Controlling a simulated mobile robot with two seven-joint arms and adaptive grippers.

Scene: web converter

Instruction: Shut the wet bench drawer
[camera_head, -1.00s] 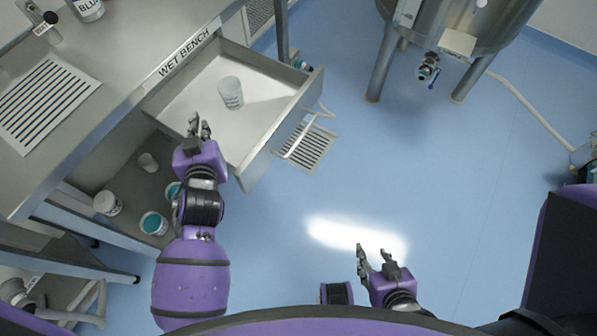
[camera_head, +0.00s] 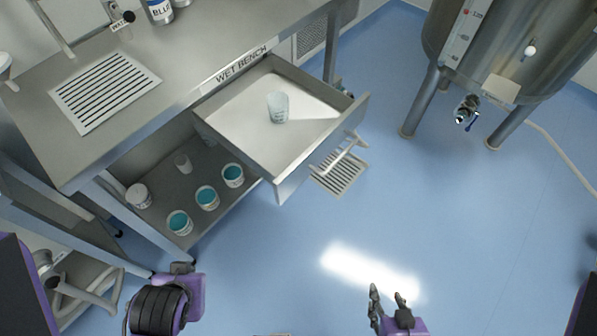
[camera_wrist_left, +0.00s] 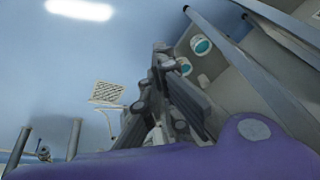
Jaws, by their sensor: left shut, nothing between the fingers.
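The wet bench drawer (camera_head: 245,135) is pulled out from under the wet bench top (camera_head: 175,75), with its bar handle (camera_head: 343,152) on the front at the right. A pale cup (camera_head: 278,107) stands inside it. My left gripper (camera_head: 183,268) is at the lower left of the head view, below the bench shelf and apart from the drawer; its fingers are mostly hidden there. In the left wrist view my left gripper (camera_wrist_left: 162,52) is shut and empty. My right gripper (camera_head: 388,292) is over the floor at the bottom, fingers apart, away from the drawer.
Several tubs with teal contents, one of them here (camera_head: 207,197), stand on the lower shelf (camera_head: 165,205) under the bench. A steel tank (camera_head: 480,50) on legs stands at the upper right. A floor grate (camera_head: 340,180) lies below the handle. The blue floor in front is clear.

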